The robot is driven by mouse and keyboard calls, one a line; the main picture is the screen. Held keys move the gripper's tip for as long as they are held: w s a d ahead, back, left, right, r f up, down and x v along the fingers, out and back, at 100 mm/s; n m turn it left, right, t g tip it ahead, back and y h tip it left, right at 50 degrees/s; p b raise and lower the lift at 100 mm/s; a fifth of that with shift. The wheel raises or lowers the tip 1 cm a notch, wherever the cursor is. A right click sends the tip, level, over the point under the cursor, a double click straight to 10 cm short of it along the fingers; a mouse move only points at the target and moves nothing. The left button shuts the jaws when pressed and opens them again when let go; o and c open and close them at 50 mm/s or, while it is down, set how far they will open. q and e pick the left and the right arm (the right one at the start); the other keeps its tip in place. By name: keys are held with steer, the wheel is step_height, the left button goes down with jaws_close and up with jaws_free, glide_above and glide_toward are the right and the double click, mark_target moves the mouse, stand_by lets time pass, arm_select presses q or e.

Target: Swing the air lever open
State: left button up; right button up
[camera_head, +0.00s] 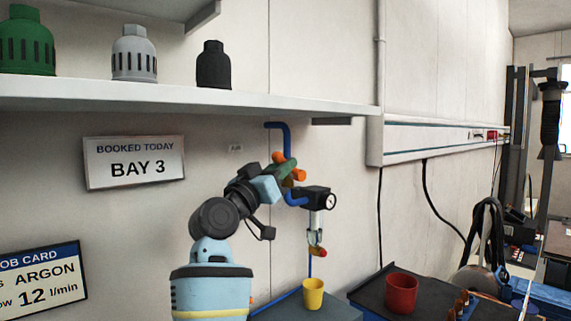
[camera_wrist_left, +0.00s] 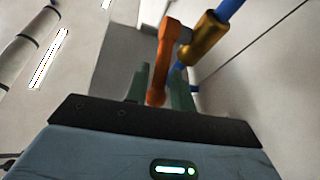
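The air lever (camera_head: 297,174) is orange and sits on the blue air pipe (camera_head: 287,142) on the wall, below the shelf. In the left wrist view the lever (camera_wrist_left: 159,68) runs down between my gripper's two green fingers, beside a brass fitting (camera_wrist_left: 202,40) on the blue pipe. My left gripper (camera_head: 289,180) is at the lever, and its fingers (camera_wrist_left: 161,85) stand close together on either side of it, apparently closed on it. The fingers partly cover the lever in the head view. My right gripper is not in view.
A regulator with a gauge (camera_head: 318,197) hangs just right of the lever. The shelf (camera_head: 190,94) above holds several caps. A yellow cup (camera_head: 313,294) and a red cup (camera_head: 401,293) stand below.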

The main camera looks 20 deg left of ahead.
arm_select(q)
steer(key=shift+x, duration=1)
jaws_close()
